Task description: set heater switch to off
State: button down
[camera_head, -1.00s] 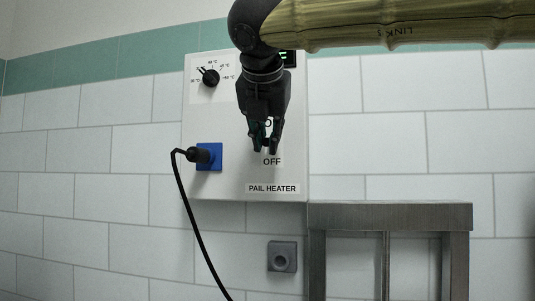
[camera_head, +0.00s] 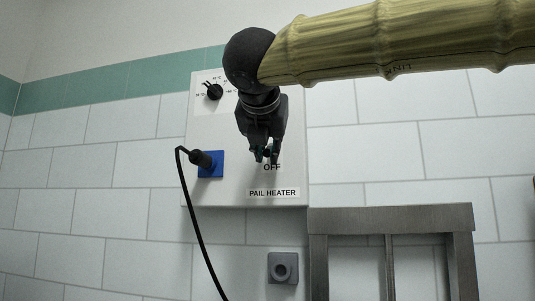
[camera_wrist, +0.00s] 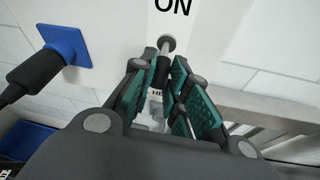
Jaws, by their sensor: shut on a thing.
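The pail heater box (camera_head: 230,185) is a pale panel on the tiled wall, with an OFF label (camera_head: 272,168) low on its front. In the wrist view the ON label (camera_wrist: 173,6) is at the top edge. Just below it, the heater switch (camera_wrist: 164,57) is a metal toggle lever with a dark tip, leaning away from ON. My gripper (camera_head: 268,156) is in front of the box, fingertips at the top of the OFF label. In the wrist view my gripper's fingers (camera_wrist: 166,78) are on both sides of the lever's tip, shut on it. In the head view the gripper hides the switch.
A black cable plug (camera_head: 202,159) sits in a blue socket (camera_head: 217,165) left of my gripper. A dial knob (camera_head: 214,92) is at the box's upper left. A grey wall fitting (camera_head: 283,268) and a metal frame (camera_head: 390,215) are below.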

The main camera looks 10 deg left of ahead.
dwell(0.4)
jog(key=c, duration=1.4)
grip_release()
jog(key=v, duration=1.2)
jog(key=shift+f, duration=0.1)
